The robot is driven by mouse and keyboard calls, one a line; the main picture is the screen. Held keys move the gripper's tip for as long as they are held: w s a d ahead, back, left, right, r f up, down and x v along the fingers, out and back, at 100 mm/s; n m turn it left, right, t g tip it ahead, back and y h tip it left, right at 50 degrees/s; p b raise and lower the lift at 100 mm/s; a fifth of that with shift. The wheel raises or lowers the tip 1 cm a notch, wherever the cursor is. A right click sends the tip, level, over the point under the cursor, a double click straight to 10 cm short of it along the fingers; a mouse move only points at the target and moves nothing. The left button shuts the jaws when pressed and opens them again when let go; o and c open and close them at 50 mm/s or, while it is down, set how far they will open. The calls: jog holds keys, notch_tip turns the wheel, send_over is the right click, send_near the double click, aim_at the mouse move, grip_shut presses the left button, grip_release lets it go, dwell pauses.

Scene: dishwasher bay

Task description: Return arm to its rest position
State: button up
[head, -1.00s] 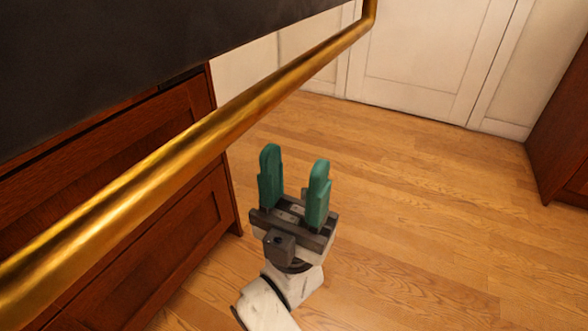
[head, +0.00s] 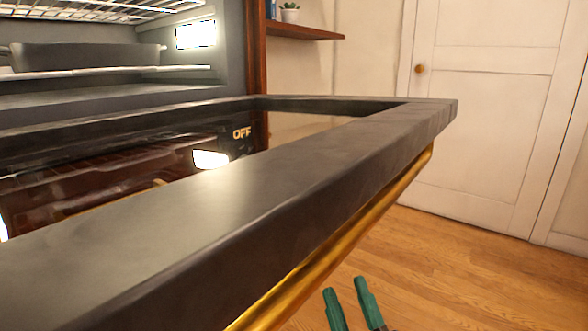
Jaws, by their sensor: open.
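My gripper (head: 350,294) shows at the bottom of the head view, to the right of the brass handle bar (head: 330,250). Its two green fingers stand apart with nothing between them. Only the fingers and a sliver of the dark gripper body show; the rest of my arm is below the picture. The fingers appear apart from the handle, with wood floor seen around them.
The dark appliance door (head: 250,205) is lowered flat and fills the left and middle. Behind it is a lit cavity with a wire rack (head: 105,12) and a dark pan (head: 85,58). Wood floor (head: 440,260) is clear to the right, before a white door (head: 480,110).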

jog(key=s+d+f+m+g+h, duration=0.2)
jog(key=d+f+g, duration=0.15)
jog(key=f, duration=0.35)
jog(key=s+d+f+m+g+h+p, duration=0.1)
jog(key=d+f+m+g+h, duration=0.1)
jog(key=d+f+g, duration=0.3)
jog(key=s+d+f+m+g+h, duration=0.2)
jog(key=f+m, duration=0.1)
jog(key=f, duration=0.5)
jog(key=s+d+f+m+g+h, duration=0.1)
jog(key=s+d+f+m+g, duration=0.2)
jog(key=s, duration=0.5)
jog(key=s+d+f+m+g+h+p, duration=0.1)
jog(key=s+d+f+g, duration=0.3)
jog(key=s, duration=0.4)
jog(key=s+d+f+m+g, duration=0.1)
jog(key=s+f+m+g, duration=0.15)
jog(key=s+g, duration=0.4)
notch_tip(320, 180, up, 38)
jog(key=s+t+p, duration=0.1)
jog(key=s+p, duration=0.1)
jog(key=p, duration=3.6)
jog(key=shift+s+d+f, duration=0.15)
jog(key=shift+s+d, duration=0.1)
jog(key=shift+s, duration=0.05)
jog(key=shift+o, duration=0.5)
